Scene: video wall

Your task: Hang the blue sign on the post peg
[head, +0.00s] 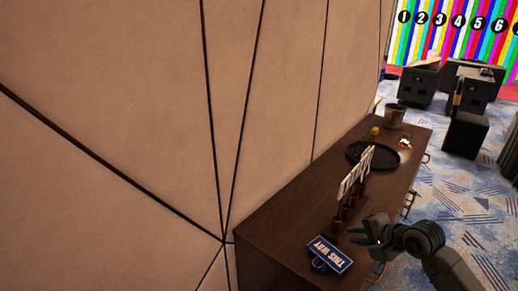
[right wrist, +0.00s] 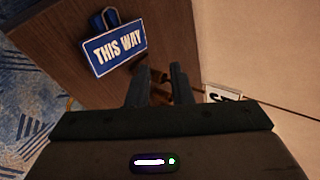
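The blue sign (head: 329,254), lettered THIS WAY in white, lies on the near end of a dark wooden cabinet, its darker loop at the lower left edge. It also shows in the right wrist view (right wrist: 118,47), ahead and left of the fingers, apart from them. My right gripper (head: 362,230) is open and empty above the cabinet's front edge, right of the sign. Brown upright posts (head: 342,212) stand behind the sign with white lettered signs (head: 355,172) at their tops. A free peg cannot be made out. My left gripper is out of view.
The cabinet (head: 286,226) stands against a beige panelled wall (head: 150,130). A black round tray (head: 388,154), a yellow item (head: 375,131) and a bucket (head: 394,116) sit towards its far end. Patterned carpet (head: 455,215) lies open to the right; dark desks stand beyond.

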